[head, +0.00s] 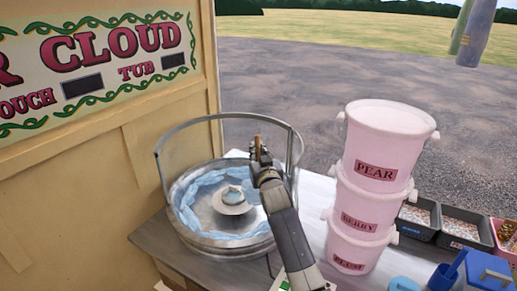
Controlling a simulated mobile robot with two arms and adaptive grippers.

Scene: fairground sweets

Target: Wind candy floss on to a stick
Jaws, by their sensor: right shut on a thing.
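The candy floss machine is a round metal bowl (186,235) with pale blue floss (188,213) lying around its inner wall. A spinner head (232,203) stands in the middle of the bowl. My right gripper (259,150) is over the right part of the bowl, inside the raised metal hoop. It is shut on a thin tan stick (257,141), of which only a short piece shows. I see no floss on that piece; the rest is hidden by the gripper. My left gripper is out of view.
A metal hoop (191,123) rises around the bowl's back. Stacked pink tubs labelled PEAR (385,140), BERRY (365,199) and PLUM (350,250) stand close on the right. Dark trays of sweets (461,227) and a blue box (488,270) lie beyond. A yellow sign wall (100,170) bounds the left.

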